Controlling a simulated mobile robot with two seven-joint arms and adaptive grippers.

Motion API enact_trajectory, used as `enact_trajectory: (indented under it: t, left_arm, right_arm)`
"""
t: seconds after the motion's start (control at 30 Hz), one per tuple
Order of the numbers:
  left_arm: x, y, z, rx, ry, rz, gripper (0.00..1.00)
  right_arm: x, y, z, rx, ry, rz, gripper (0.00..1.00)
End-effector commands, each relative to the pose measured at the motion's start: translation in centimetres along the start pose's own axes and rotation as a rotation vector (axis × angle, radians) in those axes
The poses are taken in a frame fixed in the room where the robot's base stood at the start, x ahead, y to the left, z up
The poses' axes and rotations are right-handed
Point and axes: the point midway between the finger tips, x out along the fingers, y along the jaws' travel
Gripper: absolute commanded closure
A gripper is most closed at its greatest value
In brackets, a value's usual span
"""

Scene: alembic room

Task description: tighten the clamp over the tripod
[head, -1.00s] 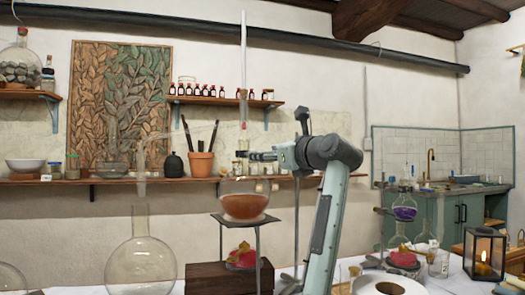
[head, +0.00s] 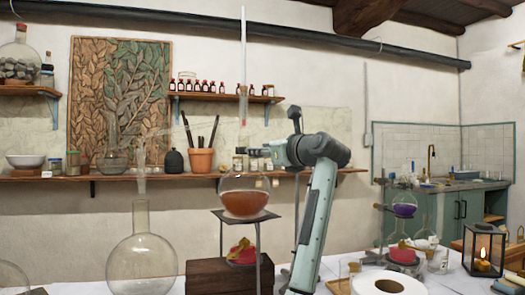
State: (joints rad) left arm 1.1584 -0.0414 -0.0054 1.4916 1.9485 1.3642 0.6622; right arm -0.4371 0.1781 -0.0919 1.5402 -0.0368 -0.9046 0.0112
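A round flask of amber liquid (head: 244,203) sits on the dark tripod (head: 258,243), over a red burner-like object (head: 242,252). A thin stand rod (head: 297,190) rises right of the tripod, partly behind my arm. The clamp is hard to pick out around the flask's neck, among dark parts near my fingers. My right gripper (head: 242,152) points left, level with the flask's neck top and just below the upright glass tube (head: 243,70). Its fingers are small and dark, so their opening and any contact cannot be told. My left gripper is out of view.
A large clear flask (head: 141,262) stands left of the wooden block (head: 222,275). At the right are a purple flask (head: 404,209) on another stand, a white roll (head: 388,284) and a lit lantern (head: 484,250). Shelves with bottles and a pot (head: 201,160) line the wall.

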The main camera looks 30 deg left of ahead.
Motion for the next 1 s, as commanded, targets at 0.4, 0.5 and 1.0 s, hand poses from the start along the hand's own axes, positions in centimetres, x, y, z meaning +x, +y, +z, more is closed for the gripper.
enact_trajectory:
  t: [0.4, 0.5, 1.0]
  left_arm:
    - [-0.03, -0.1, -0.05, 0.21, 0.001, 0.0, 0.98]
    - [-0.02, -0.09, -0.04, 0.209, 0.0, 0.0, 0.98]
    - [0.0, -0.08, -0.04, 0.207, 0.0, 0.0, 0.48]
  right_arm:
    - [-0.01, 0.01, -0.02, 0.0, 0.0, 0.0, 0.6]
    - [-0.02, 0.01, -0.02, 0.0, 0.0, 0.0, 0.6]
    - [-0.04, 0.0, -0.02, 0.0, 0.0, 0.0, 0.6]
